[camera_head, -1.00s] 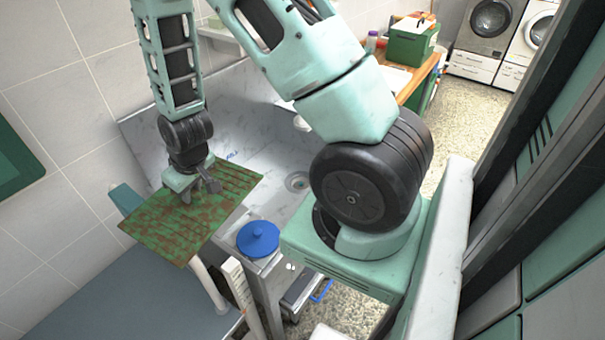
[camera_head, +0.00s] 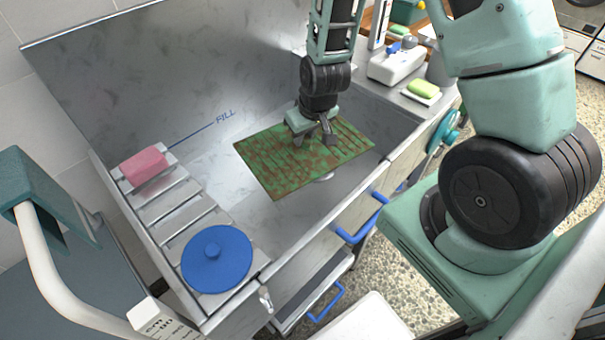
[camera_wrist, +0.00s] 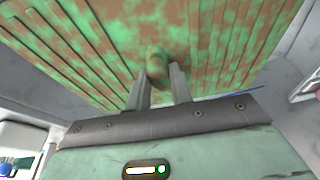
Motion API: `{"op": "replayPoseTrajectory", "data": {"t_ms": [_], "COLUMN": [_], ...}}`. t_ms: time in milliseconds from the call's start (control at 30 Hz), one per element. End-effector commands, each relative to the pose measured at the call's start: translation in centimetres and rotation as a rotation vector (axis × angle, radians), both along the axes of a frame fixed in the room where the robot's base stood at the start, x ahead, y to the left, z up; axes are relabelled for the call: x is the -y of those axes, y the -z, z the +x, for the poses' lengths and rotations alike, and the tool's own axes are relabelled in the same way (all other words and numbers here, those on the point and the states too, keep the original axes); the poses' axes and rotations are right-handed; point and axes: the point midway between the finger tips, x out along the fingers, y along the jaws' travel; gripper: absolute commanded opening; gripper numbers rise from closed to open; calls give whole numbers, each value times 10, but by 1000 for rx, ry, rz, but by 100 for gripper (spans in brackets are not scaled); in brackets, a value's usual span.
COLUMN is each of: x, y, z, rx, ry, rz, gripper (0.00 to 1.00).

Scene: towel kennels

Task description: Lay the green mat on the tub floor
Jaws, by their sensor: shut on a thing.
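The green mat (camera_head: 290,160), ribbed and blotched with brown, is flat and roughly level over the metal tub (camera_head: 100,90). My gripper (camera_head: 314,140) is shut on the mat at a small raised part near its middle. In the wrist view the mat (camera_wrist: 215,40) fills the top of the picture, and my gripper's fingers (camera_wrist: 159,88) close on a rounded green-brown knob. The mat appears to hang above the tub floor; the exact gap cannot be told. It hides most of the drain.
A slatted rack on the tub's left end bears a pink block (camera_head: 144,167) and a blue round lid (camera_head: 216,258). A green soap bar (camera_head: 423,88) and a white box (camera_head: 396,66) stand on the right ledge. Blue handles (camera_head: 362,220) project from the front.

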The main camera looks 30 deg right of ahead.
Motion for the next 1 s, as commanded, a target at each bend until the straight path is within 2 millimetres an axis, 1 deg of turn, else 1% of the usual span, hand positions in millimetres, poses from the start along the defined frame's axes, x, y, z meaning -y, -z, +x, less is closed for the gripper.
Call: {"op": "replayPoseTrajectory", "data": {"t_ms": [33,100,167,200,300,433,600,700,767,867,1000], "x": [-3,-8,-16,-22,-41,-69,-96,-105,-107,-108,-108], "y": [32,54,72,83,101,109,105,102,104,118,144], "z": [5,13,23,32,53,75,92,96,97,97,97], "rx": [5,5,6,7,8,8,7,4,3,-1,-2], "ry": [-7,-20,-37,-50,-87,-134,-176,-189,-192,-193,-192], "rz": [-1,-3,-5,-7,-8,-7,-2,1,1,1,2], "gripper": [0,0,0,0,0,0,0,0,0,0,0]}}
